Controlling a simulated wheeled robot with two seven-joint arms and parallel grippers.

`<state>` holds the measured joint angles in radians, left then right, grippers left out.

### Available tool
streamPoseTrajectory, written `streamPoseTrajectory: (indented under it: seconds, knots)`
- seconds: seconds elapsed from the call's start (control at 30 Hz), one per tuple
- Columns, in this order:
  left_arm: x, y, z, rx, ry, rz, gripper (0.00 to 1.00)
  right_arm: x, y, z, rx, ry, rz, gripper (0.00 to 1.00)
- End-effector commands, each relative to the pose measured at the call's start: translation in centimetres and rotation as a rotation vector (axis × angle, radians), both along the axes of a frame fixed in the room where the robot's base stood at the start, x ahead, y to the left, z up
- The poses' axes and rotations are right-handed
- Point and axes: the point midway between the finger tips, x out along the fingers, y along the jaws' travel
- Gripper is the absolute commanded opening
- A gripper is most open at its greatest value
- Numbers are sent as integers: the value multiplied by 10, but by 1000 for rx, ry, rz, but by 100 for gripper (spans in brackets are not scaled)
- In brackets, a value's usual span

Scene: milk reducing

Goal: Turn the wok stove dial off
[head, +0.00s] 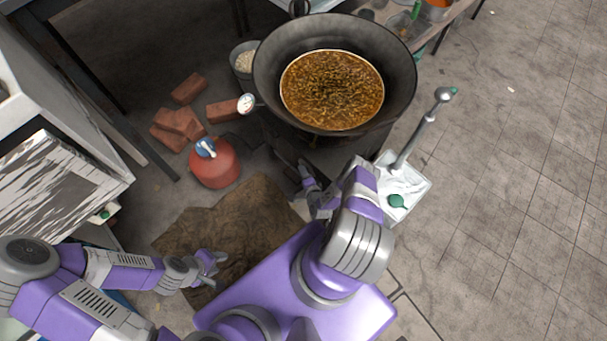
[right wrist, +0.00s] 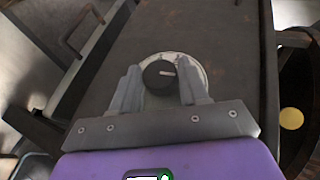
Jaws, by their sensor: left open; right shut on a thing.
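The stove dial (right wrist: 160,76) is a round black knob with a white pointer mark, set on a pale disc on a dark metal panel. In the right wrist view the mark points to the right. My right gripper (right wrist: 162,88) has one finger on each side of the knob and is shut on it; it also shows in the head view (head: 308,181), low in front of the wok stove. The dial is hidden in the head view. The wok (head: 268,85) sits on the stove, full of brown food (head: 332,90). My left gripper (head: 213,262) is open and empty above a brown mat.
A red gas cylinder (head: 215,168) stands left of my right gripper. Bricks (head: 180,122) lie behind it. The brown mat (head: 255,215) lies on the floor. Tiled floor at right is clear.

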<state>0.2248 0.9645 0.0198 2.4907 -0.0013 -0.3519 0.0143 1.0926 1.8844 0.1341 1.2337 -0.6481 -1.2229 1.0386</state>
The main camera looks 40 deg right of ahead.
Motion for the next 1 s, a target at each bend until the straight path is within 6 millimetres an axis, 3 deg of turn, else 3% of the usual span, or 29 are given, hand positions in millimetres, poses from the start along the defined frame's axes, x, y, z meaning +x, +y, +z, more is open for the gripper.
streamPoseTrajectory:
  seconds: [0.53,0.57,0.7,1.0]
  knots:
    - [0,0,-1,0,0,0,43,-1,-2,-1,2,-21,-5,14]
    - [0,0,-1,0,0,0,43,-1,-2,-1,2,-21,-5,49]
    - [0,0,-1,0,0,0,43,-1,-1,-1,1,-21,-4,69]
    - [0,0,0,0,0,0,43,0,0,0,1,-22,0,69]
